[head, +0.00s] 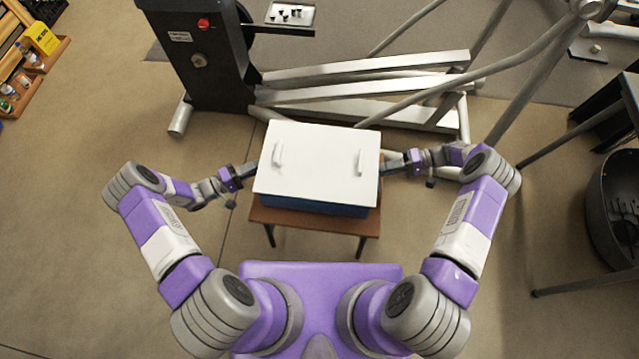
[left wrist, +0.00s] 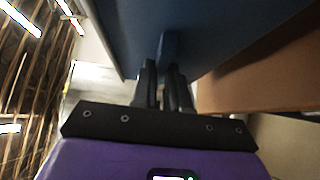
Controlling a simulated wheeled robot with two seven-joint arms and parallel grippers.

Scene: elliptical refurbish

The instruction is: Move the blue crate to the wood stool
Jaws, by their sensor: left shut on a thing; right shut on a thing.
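The blue crate (head: 315,204) has a white lid with two small white handles, and it appears level. In the head view it is over the wood stool (head: 368,224), whose brown front edge and legs show below it. My left gripper (head: 250,170) is at the crate's left side, and my right gripper (head: 392,164) is at its right side. In the left wrist view my left gripper (left wrist: 164,80) is shut on a blue tab of the crate (left wrist: 215,45). The stool's brown surface (left wrist: 262,72) is close beside the crate there; I cannot tell whether they touch.
An elliptical machine (head: 360,95) with grey rails stands just behind the stool. A shelf with small bottles (head: 35,62) is at the far left. A dark round container (head: 615,205) and a metal frame stand at the right. Floor is clear left of the stool.

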